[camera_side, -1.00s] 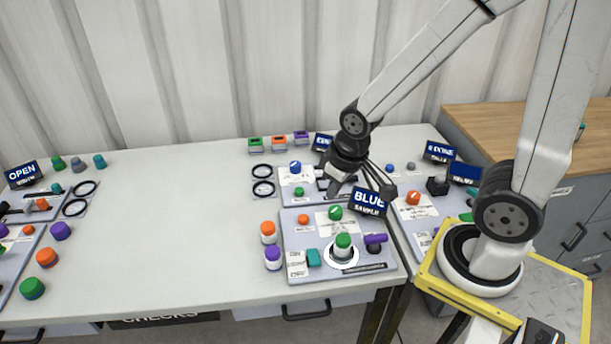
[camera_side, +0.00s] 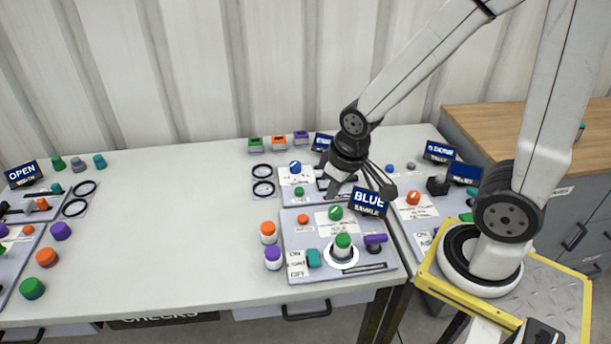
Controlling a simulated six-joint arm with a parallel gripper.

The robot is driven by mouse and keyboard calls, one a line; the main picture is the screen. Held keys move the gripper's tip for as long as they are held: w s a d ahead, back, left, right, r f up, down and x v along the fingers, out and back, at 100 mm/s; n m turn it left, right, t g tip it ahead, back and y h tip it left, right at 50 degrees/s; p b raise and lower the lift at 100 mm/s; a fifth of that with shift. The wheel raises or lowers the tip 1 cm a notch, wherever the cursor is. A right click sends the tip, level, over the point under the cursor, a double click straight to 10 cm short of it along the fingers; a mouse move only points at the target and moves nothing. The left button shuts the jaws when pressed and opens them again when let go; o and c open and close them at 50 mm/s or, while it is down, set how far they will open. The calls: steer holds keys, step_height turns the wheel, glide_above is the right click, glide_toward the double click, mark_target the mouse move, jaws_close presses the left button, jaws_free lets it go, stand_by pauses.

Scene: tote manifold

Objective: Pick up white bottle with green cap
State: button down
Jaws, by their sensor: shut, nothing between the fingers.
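My gripper (camera_side: 360,193) is above and behind the bottle, over the back part of the panels, near the BLUE sign. Its fingers point down and forward, apart from the bottle. The fingers are small and partly overlap the sign and the panel behind, but they look closed with nothing held.
A white bottle with orange cap (camera_side: 268,232) and one with purple cap (camera_side: 272,258) stand left of the panel. The BLUE sign (camera_side: 369,201) stands behind the green-capped bottle. The table's middle left is clear.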

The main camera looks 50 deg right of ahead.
jaws_free()
stand_by(0.3)
